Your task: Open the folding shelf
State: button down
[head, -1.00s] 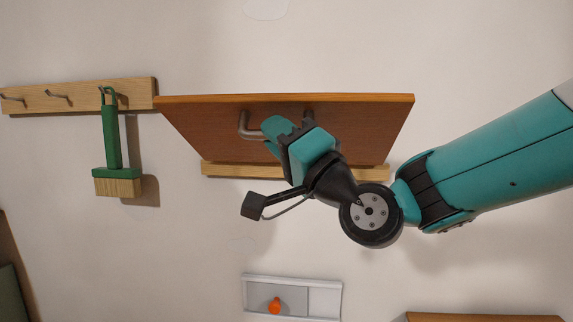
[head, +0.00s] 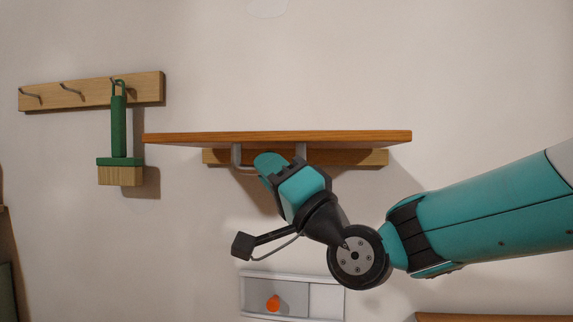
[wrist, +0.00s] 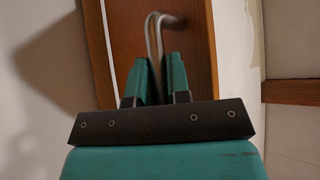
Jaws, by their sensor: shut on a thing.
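The folding shelf is a brown wooden board (head: 350,137) on a pale batten (head: 370,158) on the wall. It shows nearly edge-on in the head view, close to level, with its front edge a little above the batten. A grey metal handle (head: 237,156) hangs from its underside. My gripper (head: 268,163) is below the board, shut on the handle's bar and hiding part of it. In the wrist view, the handle (wrist: 153,32) runs between my teal fingers (wrist: 158,78), with the brown board (wrist: 128,30) behind.
A hook rail (head: 90,92) is on the wall at left, with a green brush (head: 118,130) hanging from it near the board's left end. Below my gripper is a grey-white panel with an orange knob (head: 273,303). The wall above the board is clear.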

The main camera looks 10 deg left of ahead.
jog(key=shift+w+f, duration=0.1)
jog(key=shift+f, duration=0.15)
jog(key=c, duration=1.2)
grip_release()
jog(key=shift+c, duration=0.2)
